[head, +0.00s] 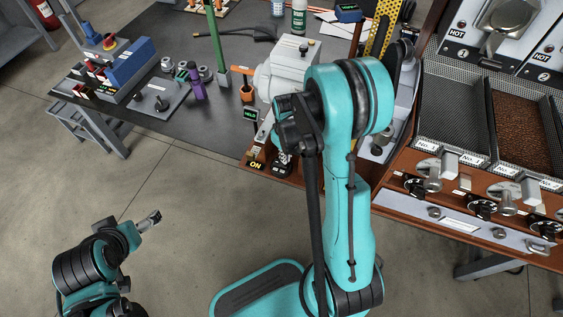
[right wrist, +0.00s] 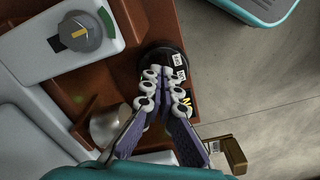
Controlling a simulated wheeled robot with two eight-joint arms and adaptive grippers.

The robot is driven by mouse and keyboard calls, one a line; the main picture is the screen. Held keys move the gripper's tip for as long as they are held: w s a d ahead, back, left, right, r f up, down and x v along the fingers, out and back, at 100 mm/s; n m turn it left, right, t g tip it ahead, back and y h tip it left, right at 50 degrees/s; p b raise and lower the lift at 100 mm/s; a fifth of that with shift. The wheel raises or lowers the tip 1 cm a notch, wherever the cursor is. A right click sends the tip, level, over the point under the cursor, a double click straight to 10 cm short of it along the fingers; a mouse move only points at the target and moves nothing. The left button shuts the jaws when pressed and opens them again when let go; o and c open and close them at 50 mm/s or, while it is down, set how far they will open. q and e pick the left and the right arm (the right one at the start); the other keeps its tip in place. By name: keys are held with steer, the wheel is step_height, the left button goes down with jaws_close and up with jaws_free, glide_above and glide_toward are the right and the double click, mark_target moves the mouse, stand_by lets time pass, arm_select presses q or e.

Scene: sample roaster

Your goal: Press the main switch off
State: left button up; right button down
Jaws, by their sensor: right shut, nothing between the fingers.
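A yellow-on-black ON label (head: 257,164) sits on the brown front edge of the roaster, by a dark round piece with white labels (head: 281,165). I take this spot to be the main switch. In the right wrist view the dark round piece (right wrist: 163,60) lies just beyond my right fingertips, and the ON label (right wrist: 187,98) shows beside them. My right gripper (right wrist: 166,75) is shut and empty, over the switch area; its fingers hide part of it. I cannot tell whether they touch. In the head view my right arm hides most of that gripper. My left gripper (head: 152,219) is far away, low at left.
Near the right gripper are a grey knob with a yellow mark (right wrist: 80,33) on a white plate and a silver dome (right wrist: 110,125). Cooling trays (head: 453,105) and valve handles (head: 430,175) stand at right. The dark table (head: 150,115) holds several tools; open floor lies in front.

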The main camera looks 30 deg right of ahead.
steer(key=shift+f+b, duration=0.9)
steer(key=shift+f, duration=0.15)
stand_by(0.4)
steer(key=shift+r+p, duration=2.55)
steer(key=shift+r, duration=1)
steer(key=s+a+r+m+t, duration=0.1)
steer(key=s+a+r+t, duration=0.2)
steer(key=r, duration=0.6)
steer(key=s+a+r+m+t, duration=0.1)
steer(key=s+a+r+t, duration=0.3)
steer(key=s+a+r, duration=0.3)
step_height(320, 180, up, 2)
steer(key=shift+s+a+r, duration=0.1)
steer(key=shift+s+a, duration=0.2)
steer(key=shift+s, duration=0.25)
